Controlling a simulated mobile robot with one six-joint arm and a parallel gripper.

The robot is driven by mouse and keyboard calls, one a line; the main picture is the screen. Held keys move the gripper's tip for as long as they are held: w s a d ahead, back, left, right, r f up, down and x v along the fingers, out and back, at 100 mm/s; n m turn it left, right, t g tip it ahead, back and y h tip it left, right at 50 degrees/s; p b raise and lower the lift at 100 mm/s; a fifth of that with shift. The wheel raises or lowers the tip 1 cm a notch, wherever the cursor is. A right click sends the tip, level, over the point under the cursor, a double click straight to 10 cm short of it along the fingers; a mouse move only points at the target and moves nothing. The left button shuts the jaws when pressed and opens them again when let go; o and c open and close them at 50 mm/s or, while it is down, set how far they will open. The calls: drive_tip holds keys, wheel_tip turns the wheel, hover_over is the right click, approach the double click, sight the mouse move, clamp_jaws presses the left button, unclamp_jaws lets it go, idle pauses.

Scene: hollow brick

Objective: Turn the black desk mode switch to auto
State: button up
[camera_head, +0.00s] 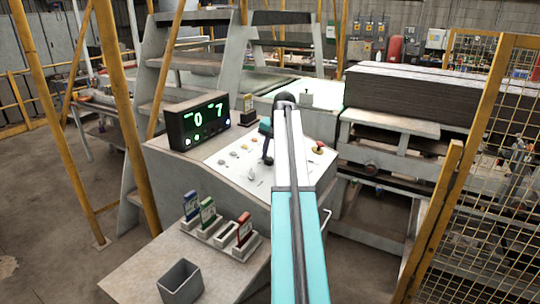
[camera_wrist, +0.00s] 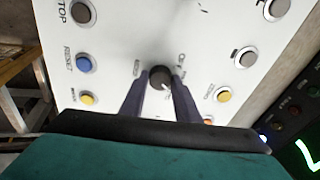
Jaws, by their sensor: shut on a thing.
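The black desk mode switch (camera_wrist: 159,77) is a round knob on the white control panel (camera_wrist: 120,40), in the middle of the wrist view. A pale pointer mark on it faces the lower right of that view. The small labels around it are too blurred to read surely. My gripper (camera_wrist: 161,83) has one finger on each side of the knob and is shut on it. In the head view, my gripper (camera_head: 267,158) is down at the panel on the sloped desk. There the knob is hidden by the gripper, and my arm covers part of the panel.
Several buttons surround the switch, including a blue one (camera_wrist: 84,64) and a yellow one (camera_wrist: 224,94). A red mushroom button (camera_head: 319,148) is right of my arm. A display box (camera_head: 198,122) stands behind left. A tag rack (camera_head: 222,238) and grey bin (camera_head: 180,282) sit in front.

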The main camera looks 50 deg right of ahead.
drive_tip(key=shift+d+m+p, duration=0.1)
drive_tip(key=shift+m+p, duration=0.25)
drive_tip(key=shift+m, duration=1.25)
drive_tip(key=o, duration=1)
drive_tip(key=shift+r, duration=0.1)
drive_tip(key=shift+b+v, duration=1.95)
drive_tip(key=shift+v, duration=4.9)
drive_tip(key=shift+w, duration=0.1)
